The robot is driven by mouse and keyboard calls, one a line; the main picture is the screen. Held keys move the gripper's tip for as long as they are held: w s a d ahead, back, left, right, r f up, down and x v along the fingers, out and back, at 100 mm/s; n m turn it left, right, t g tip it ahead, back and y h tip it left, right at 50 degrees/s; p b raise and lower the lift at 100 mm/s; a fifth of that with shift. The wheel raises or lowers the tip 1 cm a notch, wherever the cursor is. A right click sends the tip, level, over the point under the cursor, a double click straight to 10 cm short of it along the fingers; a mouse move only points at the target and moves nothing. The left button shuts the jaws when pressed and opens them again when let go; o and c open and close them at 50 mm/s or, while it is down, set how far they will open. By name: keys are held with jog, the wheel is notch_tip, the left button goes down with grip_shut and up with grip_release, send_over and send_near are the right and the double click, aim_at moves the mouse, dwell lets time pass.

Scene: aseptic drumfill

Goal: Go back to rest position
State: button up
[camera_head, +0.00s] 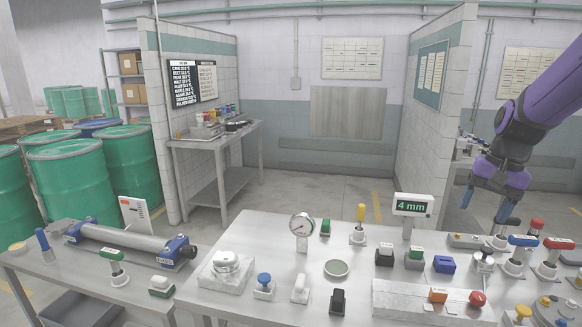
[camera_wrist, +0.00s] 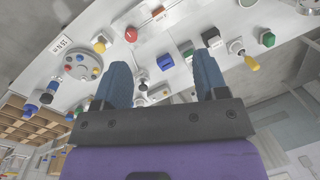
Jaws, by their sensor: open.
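My gripper (camera_head: 486,203) is at the right of the head view, on my purple arm, above the far right part of the metal table (camera_head: 255,232). Its two blue fingers are apart, with nothing between them. In the wrist view my gripper (camera_wrist: 163,85) also shows open and empty, and the table with its controls appears tilted beyond the fingertips. No fingertip is clearly seen touching a control.
The table holds a gauge (camera_head: 302,226), a "4 mm" display (camera_head: 413,206), a yellow-handled lever (camera_head: 359,222), a red button (camera_head: 477,298) and several other controls. Green drums (camera_head: 70,175) stand at left. A tiled partition (camera_head: 432,110) stands behind the table.

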jog(key=s+a+r+n+t+h, duration=0.1)
jog(key=s+a+r+n+t, duration=0.1)
jog(key=s+a, duration=0.4)
jog(key=s+a+r+n+t, duration=0.3)
jog(key=s+a+r+n, duration=0.2)
jog(key=s, duration=0.9)
jog(key=shift+a+r+h, duration=0.4)
jog(key=shift+a+r, duration=0.25)
jog(key=shift+a, duration=0.15)
